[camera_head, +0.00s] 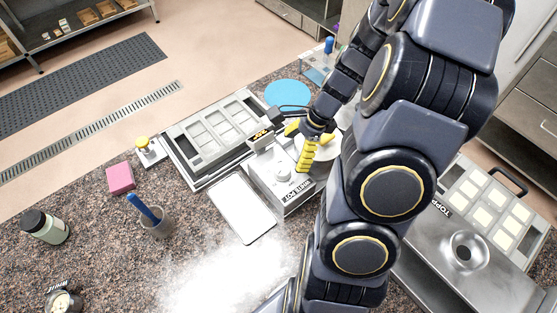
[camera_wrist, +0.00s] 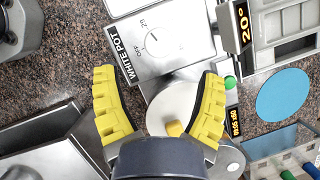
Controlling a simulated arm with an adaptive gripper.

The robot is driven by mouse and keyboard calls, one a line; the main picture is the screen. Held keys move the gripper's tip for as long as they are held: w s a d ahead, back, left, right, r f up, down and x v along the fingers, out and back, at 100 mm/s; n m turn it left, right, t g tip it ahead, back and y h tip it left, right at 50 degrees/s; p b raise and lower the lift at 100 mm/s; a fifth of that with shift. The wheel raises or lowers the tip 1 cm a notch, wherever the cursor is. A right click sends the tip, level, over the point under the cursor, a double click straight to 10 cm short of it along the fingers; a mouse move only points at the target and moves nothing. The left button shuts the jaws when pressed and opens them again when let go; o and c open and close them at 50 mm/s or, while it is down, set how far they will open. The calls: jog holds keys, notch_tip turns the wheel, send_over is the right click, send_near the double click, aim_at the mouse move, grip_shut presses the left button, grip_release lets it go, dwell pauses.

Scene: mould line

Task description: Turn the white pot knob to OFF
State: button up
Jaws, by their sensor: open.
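The white pot unit (camera_head: 276,188) is a pale box labelled WHITE POT, standing on the speckled counter. Its round white knob (camera_head: 283,172) shows on the top panel. My gripper (camera_wrist: 160,78) has two yellow fingers spread wide apart with nothing between the tips. In the head view my gripper (camera_head: 301,143) is over the lid side of the unit, beside the knob and apart from it. A round pale lid (camera_wrist: 168,100) with a yellow handle lies below the fingers.
A white tray (camera_head: 241,208) lies left of the unit. A grey mould machine (camera_head: 215,135) is behind it. A blue disc (camera_head: 287,92) lies at the back. A cup with a blue tool (camera_head: 156,221) and a pink block (camera_head: 119,178) are at left. A metal machine (camera_head: 462,246) stands at right.

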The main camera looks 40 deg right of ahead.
aim_at(283, 169)
jog(key=x, duration=0.7)
jog(key=shift+a+f, duration=0.1)
jog(key=shift+f, duration=0.1)
jog(key=c, duration=1.1)
